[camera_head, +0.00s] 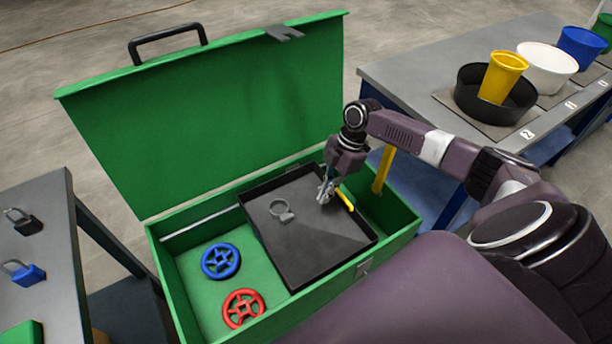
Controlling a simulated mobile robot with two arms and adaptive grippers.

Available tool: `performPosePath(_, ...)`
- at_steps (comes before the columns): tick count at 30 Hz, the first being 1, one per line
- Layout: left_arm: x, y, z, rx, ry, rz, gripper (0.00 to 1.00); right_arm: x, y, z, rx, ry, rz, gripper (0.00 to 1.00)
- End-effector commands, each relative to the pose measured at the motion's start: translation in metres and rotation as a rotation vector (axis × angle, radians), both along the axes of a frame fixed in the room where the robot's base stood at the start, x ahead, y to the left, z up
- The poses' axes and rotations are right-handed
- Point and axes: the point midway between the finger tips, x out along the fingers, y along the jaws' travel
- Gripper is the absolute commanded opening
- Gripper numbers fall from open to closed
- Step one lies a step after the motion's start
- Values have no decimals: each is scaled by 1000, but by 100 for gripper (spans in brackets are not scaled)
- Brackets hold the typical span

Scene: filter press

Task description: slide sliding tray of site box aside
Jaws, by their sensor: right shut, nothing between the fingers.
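The green site box (163,262) stands open in front of me with its lid (210,110) raised at the back. The black sliding tray (310,238) sits across the right middle part of the box. A grey ring-shaped item (284,211) and a yellow-handled item (345,199) lie on the tray. My right gripper (324,199) is shut with nothing between its fingers, over the tray's back right part beside the yellow item. I cannot tell whether it touches the tray. My left gripper is not in view.
A blue handwheel (221,261) and a red handwheel (243,308) lie on the box floor left of the tray. A bench with padlocks (24,221) stands at left. A bench at right holds a black basin (494,103) and several buckets.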

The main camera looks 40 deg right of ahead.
Motion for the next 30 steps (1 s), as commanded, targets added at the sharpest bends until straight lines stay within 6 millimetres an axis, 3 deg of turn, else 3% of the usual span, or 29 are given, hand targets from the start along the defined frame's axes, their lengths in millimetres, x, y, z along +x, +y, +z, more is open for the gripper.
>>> performPosePath(5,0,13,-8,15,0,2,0,-2,-31,-2,-1,0,-3,0)
performPosePath(12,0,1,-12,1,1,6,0,-3,-50,0,1,-1,-1,0)
performPosePath(18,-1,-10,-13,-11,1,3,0,-3,-55,0,1,-1,1,0)
performPosePath(30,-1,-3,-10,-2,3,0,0,-3,-51,2,2,0,1,0)
